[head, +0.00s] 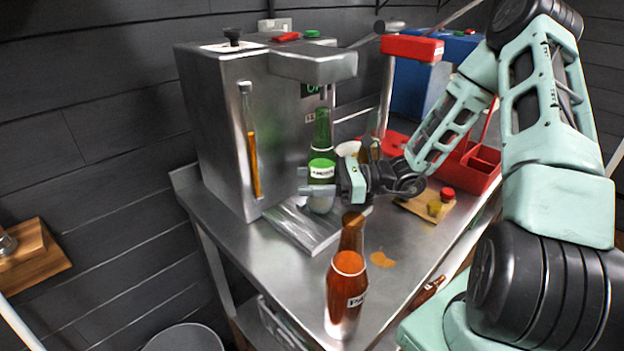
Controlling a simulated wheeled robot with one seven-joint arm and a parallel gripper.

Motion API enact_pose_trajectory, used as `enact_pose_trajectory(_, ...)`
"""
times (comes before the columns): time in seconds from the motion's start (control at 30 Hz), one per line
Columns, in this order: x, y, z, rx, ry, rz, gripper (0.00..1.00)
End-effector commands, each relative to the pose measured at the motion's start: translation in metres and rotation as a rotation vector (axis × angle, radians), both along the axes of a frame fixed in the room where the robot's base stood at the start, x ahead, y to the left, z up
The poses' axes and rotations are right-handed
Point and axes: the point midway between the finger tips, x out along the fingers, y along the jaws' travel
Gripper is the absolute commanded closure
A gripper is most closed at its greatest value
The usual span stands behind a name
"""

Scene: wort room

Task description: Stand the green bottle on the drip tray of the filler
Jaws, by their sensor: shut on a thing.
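The green bottle (321,150) with a white label is upright in the head view, under the overhanging head of the steel filler (225,130). My gripper (322,188) is shut on the lower part of the bottle, reaching in from the right. The ribbed metal drip tray (302,232) lies on the bench in front of the filler. The bottle's base is over the back part of the tray. I cannot tell whether it touches the tray or hangs just above it.
A brown bottle (346,285) stands near the bench's front edge. An orange spill (382,260) lies behind it. A board with caps (428,208), a red capper (410,47) and a red divided bin (470,170) are to the right. A bucket (185,338) stands below.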

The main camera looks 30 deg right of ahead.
Motion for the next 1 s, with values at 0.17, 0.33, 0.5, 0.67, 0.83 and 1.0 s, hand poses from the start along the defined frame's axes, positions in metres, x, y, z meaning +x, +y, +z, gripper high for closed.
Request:
enact_pose_trajectory(0.17, 0.0001, 0.0003, 0.0011, 0.0, -0.001, 0.001, 0.85)
enact_pose_trajectory(0.33, 0.0001, 0.0003, 0.0008, 0.0, -0.001, 0.0, 0.85)
enact_pose_trajectory(0.5, 0.0001, 0.0003, 0.0007, 0.001, -0.002, 0.0, 0.85)
enact_pose_trajectory(0.67, 0.0001, 0.0004, -0.0011, 0.002, -0.001, 0.0, 0.85)
enact_pose_trajectory(0.83, 0.0001, 0.0004, -0.0032, 0.001, -0.002, 0.0, 0.85)
enact_pose_trajectory(1.0, 0.0001, 0.0004, -0.0033, 0.001, -0.002, 0.001, 0.85)
